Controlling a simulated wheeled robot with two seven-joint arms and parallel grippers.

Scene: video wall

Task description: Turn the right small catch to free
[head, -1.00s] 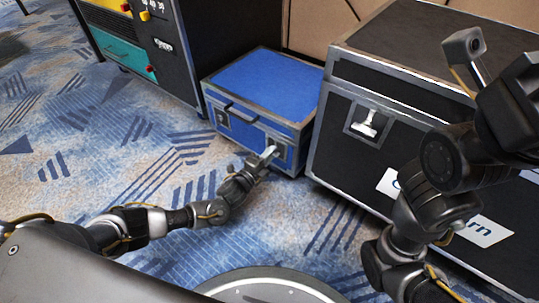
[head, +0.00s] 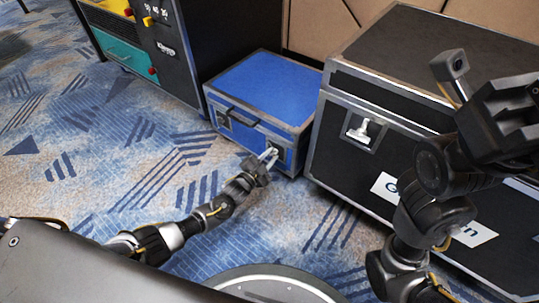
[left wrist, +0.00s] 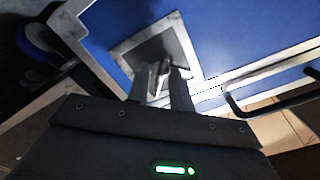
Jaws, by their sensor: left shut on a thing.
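The blue case (head: 265,88) stands on the carpet between two dark cases. Its right small catch (left wrist: 161,64) sits in a metal plate (left wrist: 125,48) on the front, at the right end. My left gripper (head: 268,156) is at this plate, and its fingers also show in the left wrist view (left wrist: 162,86). They are closed around the catch, which shows as a small piece between the tips; its exact angle is hard to tell. The left small catch (head: 222,119) is at the other end of the front. My right gripper (head: 520,115) is raised at the right, its jaw state unclear.
A large black case (head: 345,165) with a big white latch (head: 361,131) stands close on the right. A dark rack (head: 180,55) stands on the left. A black handle (head: 243,116) crosses the blue case's front. The carpet (head: 110,150) at left is clear.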

